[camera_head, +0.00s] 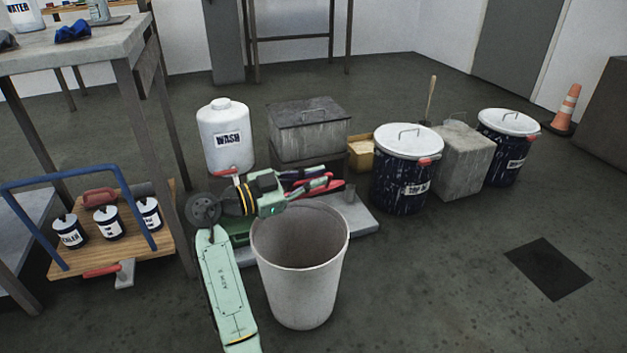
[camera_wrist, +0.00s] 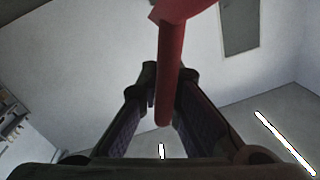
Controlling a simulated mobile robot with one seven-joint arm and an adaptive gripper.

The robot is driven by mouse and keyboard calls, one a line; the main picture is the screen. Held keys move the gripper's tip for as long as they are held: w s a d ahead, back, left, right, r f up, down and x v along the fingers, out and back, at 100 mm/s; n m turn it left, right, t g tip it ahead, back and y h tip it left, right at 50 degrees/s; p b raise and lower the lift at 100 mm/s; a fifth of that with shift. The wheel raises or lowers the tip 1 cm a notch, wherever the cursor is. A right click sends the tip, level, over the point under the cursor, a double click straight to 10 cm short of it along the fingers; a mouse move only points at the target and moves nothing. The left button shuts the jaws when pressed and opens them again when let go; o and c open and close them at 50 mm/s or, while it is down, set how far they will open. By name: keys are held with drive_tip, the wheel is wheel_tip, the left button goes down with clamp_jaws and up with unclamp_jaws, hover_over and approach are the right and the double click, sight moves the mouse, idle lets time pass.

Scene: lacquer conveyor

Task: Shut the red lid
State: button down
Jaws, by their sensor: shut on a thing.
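A red piece (camera_head: 322,187), which seems to be the red lid or its handle, shows at my gripper (camera_head: 306,180), above and behind the white bin's far rim. In the wrist view a red bar (camera_wrist: 168,60) runs down from a wider red part at the top edge. The bar lies between the two dark fingers of my gripper (camera_wrist: 166,88), which are shut on it. What the lid belongs to is mostly hidden behind the bin and my arm, so I cannot tell the lid's angle.
The open white bin (camera_head: 300,285) stands in front of my gripper. A white WASH jug (camera_head: 225,140) and a grey lidded box (camera_head: 308,130) are behind. Dark drums with white lids (camera_head: 405,185) (camera_head: 505,150) stand right. A cart with small cans (camera_head: 110,250) is left. The right foreground floor is clear.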

drive_tip(key=shift+a, duration=0.1)
drive_tip(key=c, duration=1.7)
unclamp_jaws()
drive_tip(key=shift+f, duration=0.1)
